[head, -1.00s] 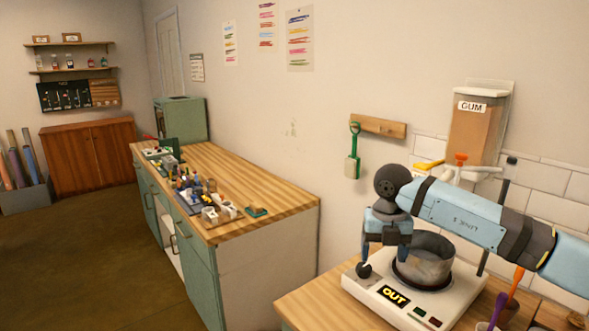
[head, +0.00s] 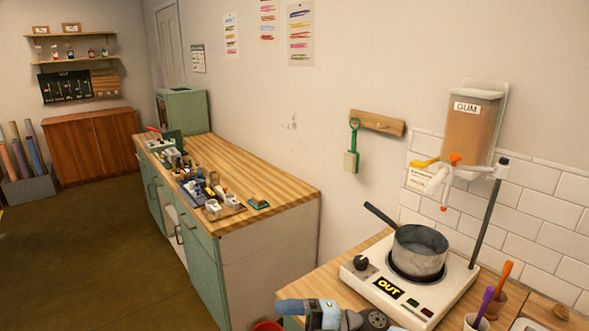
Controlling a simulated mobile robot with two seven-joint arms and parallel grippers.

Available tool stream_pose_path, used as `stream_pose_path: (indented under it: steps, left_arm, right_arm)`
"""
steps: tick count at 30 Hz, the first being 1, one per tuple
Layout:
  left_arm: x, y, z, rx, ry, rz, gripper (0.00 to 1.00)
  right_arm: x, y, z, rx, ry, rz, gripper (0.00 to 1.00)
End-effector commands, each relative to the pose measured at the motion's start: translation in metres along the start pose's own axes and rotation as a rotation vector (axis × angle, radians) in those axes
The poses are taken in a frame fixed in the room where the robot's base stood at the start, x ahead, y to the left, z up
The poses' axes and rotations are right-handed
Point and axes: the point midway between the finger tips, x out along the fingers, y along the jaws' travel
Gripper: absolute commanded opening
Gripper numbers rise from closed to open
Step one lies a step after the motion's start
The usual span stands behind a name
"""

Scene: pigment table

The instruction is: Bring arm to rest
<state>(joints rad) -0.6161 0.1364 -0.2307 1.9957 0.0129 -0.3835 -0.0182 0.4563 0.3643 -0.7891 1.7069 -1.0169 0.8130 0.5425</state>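My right arm lies low at the bottom edge, and what shows of its gripper (head: 296,307) is a blue and grey part in front of the worktop's front edge. Its fingers cannot be made out clearly, and the rest of the arm is cut off by the frame. I see nothing held in it. My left gripper is not in view. The grey pot (head: 420,252) sits upright on the white hot plate (head: 452,296), its dark handle pointing up and left. The gripper is apart from both.
The wooden worktop (head: 322,282) carries the hot plate, a dark upright rod (head: 489,215) and cups with coloured tools at right. A GUM dispenser (head: 471,132) hangs on the wall. A long green cabinet (head: 262,262) with small items on top stands left. Floor at left is clear.

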Motion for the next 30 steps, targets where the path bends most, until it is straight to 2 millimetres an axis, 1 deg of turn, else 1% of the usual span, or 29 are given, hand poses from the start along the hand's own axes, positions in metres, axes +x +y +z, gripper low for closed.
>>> stream_pose_path:
  steps: [1, 4, 8, 11, 12, 14, 15, 17, 18, 21, 24, 25, 27, 30]
  left_arm:
    - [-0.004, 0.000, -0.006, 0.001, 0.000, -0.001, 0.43]
    - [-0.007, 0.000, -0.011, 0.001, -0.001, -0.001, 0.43]
    - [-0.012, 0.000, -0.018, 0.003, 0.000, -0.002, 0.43]
    - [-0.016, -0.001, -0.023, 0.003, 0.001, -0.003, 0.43]
    - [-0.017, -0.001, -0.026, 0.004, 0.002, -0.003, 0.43]
    - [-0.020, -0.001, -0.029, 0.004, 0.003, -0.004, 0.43]
    - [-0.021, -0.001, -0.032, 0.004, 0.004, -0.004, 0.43]
    - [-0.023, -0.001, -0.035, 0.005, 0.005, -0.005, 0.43]
    - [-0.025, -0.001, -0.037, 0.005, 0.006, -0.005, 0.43]
    - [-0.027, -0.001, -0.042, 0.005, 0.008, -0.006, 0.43]
    - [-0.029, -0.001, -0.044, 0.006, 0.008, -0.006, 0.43]
    - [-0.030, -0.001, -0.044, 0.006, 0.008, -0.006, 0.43]
    - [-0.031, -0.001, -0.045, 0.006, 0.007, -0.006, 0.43]
    - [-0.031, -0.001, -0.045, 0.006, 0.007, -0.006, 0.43]
  right_arm:
    - [-0.002, 0.001, -0.006, 0.059, -0.043, 0.118, 0.73]
    - [-0.017, 0.000, -0.007, 0.170, -0.163, 0.331, 0.73]
    - [-0.051, -0.017, -0.003, 0.340, -0.362, 0.560, 0.73]
    - [-0.084, -0.043, -0.003, 0.487, -0.537, 0.697, 0.73]
    - [-0.099, -0.056, -0.004, 0.550, -0.612, 0.741, 0.73]
    - [-0.121, -0.080, -0.009, 0.649, -0.726, 0.796, 0.73]
    - [-0.136, -0.098, -0.014, 0.719, -0.804, 0.825, 0.73]
    - [-0.157, -0.126, -0.025, 0.823, -0.917, 0.857, 0.73]
    - [-0.170, -0.146, -0.034, 0.894, -0.989, 0.870, 0.73]
    - [-0.196, -0.189, -0.060, 1.047, -1.138, 0.880, 0.73]
    - [-0.213, -0.221, -0.084, 1.166, -1.241, 0.871, 0.73]
    - [-0.217, -0.228, -0.090, 1.194, -1.266, 0.867, 0.73]
    - [-0.222, -0.241, -0.101, 1.244, -1.304, 0.859, 0.73]
    - [-0.227, -0.251, -0.110, 1.280, -1.333, 0.852, 0.73]
